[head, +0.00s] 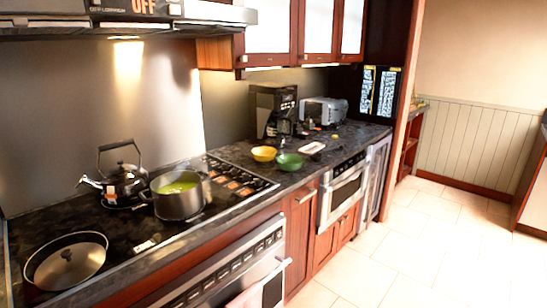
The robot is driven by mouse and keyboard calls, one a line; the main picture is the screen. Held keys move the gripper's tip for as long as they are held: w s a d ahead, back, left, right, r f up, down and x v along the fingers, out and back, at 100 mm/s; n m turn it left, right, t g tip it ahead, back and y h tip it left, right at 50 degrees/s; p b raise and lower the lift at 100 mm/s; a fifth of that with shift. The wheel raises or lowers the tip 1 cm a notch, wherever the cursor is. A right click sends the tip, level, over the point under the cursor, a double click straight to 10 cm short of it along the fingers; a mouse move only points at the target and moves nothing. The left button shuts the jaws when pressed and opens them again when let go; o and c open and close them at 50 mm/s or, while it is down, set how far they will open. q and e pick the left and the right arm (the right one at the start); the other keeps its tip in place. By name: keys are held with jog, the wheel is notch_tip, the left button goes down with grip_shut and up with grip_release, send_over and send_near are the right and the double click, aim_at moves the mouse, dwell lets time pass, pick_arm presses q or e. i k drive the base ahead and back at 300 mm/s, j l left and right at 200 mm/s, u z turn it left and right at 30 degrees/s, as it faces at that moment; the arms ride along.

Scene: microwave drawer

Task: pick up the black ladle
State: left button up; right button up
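I cannot make out a black ladle for certain in the head view. A steel pot (180,203) with green contents stands on the dark cooktop, and no ladle handle shows clearly in it. Small dark items on the counter near the white dish (312,148) are too small to tell apart. Neither of my grippers is in view.
A kettle (118,183) stands left of the pot, and a lidded pan (68,262) is at the near left. A yellow bowl (264,154), a green bowl (289,161), a coffee maker (275,112) and a toaster (324,111) stand farther along. The tiled floor (400,245) at right is clear.

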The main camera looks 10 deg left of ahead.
aim_at(316, 156)
jog(key=i+l+z, duration=0.4)
jog(key=i, duration=0.6)
jog(key=i+l+z, duration=0.1)
jog(key=i+z, duration=0.3)
jog(key=i, duration=0.6)
jog(key=i+u, duration=0.25)
jog(key=i, duration=0.15)
jog(key=i+l+u, duration=0.25)
jog(key=i, duration=0.15)
jog(key=i+l+u, duration=0.2)
jog(key=i, duration=0.15)
